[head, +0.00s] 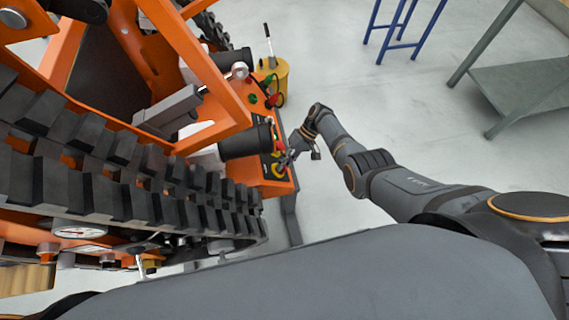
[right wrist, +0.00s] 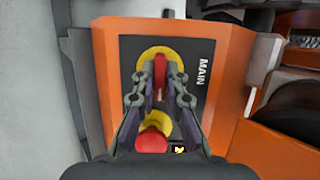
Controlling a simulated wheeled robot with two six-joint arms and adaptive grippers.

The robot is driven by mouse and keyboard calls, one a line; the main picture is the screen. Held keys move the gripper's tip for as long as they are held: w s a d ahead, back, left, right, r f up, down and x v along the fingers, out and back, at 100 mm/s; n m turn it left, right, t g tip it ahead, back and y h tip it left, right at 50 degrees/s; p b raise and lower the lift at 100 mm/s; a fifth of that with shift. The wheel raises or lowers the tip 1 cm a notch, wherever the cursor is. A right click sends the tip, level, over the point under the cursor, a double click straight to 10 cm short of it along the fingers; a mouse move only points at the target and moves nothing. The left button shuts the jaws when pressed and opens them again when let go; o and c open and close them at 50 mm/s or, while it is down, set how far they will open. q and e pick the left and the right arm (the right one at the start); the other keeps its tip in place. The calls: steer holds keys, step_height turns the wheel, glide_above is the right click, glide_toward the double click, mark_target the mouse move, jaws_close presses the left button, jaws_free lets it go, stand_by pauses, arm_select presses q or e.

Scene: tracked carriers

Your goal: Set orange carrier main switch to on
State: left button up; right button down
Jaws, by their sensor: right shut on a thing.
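The orange carrier (head: 225,130) fills the left of the head view, with its black tracks towards me. Its control panel is at the carrier's end. In the right wrist view the main switch (right wrist: 160,70) is a red handle on a yellow round plate, on a black panel marked MAIN. My right gripper (head: 285,160) is at this panel in the head view. In the right wrist view its fingers (right wrist: 160,82) are closed on the red handle from both sides. The fingers hide part of the handle. My left gripper is not in view.
A red knob (right wrist: 151,140) on a yellow base sits below the switch, between my fingers. A blue stand (head: 400,45) and a grey table (head: 515,85) are further back. Grey floor is open right of the carrier.

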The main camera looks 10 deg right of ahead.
stand_by(0.5)
steer(key=c, duration=1.4)
jaws_free()
steer(key=v, duration=1.2)
steer(key=shift+f, duration=0.1)
